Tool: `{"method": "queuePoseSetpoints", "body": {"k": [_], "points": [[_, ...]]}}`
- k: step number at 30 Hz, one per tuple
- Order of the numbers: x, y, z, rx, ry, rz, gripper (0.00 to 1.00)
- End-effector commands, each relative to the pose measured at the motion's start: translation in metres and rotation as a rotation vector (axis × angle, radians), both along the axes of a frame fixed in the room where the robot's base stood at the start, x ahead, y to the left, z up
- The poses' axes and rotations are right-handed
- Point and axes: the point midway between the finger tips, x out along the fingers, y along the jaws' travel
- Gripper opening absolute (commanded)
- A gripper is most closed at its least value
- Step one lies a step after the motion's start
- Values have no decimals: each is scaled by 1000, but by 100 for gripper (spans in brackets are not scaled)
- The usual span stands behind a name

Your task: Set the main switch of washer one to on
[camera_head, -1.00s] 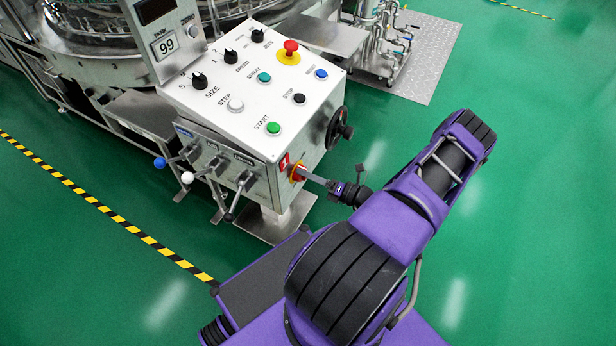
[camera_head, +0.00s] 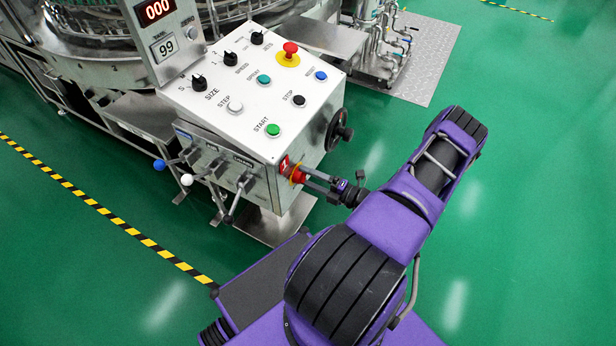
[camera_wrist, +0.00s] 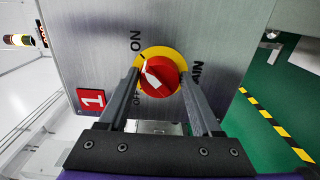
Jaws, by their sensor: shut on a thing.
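The main switch is a red knob with a white pointer (camera_wrist: 160,78) on a yellow disc, on the grey side face of the control box. It also shows in the head view (camera_head: 297,175). The pointer slants toward the ON label (camera_wrist: 136,40); the OFF label is partly hidden behind a finger. A red plate marked 1 (camera_wrist: 91,100) sits beside the switch. My gripper (camera_wrist: 160,84) has one finger on each side of the knob and is shut on it. In the head view my gripper (camera_head: 305,178) reaches the box from the right.
The white panel (camera_head: 250,95) above carries several buttons, knobs and a red emergency stop (camera_head: 289,53). A black handwheel (camera_head: 340,130) sticks out at the box's right side. Levers with ball ends (camera_head: 187,180) stand at the left. Green floor is free at right.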

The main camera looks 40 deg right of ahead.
Motion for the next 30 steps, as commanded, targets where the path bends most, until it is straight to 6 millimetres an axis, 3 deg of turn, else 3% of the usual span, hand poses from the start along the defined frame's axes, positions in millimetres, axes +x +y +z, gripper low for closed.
{"method": "queuePoseSetpoints", "body": {"k": [12, 13, 17, 30], "points": [[0, 0, 0, 9, 4, -1, 10], [0, 0, 0, 9, 4, -1, 69], [0, 0, 0, 8, 3, -1, 92], [-9, -4, 0, 6, 4, -3, 95]]}}
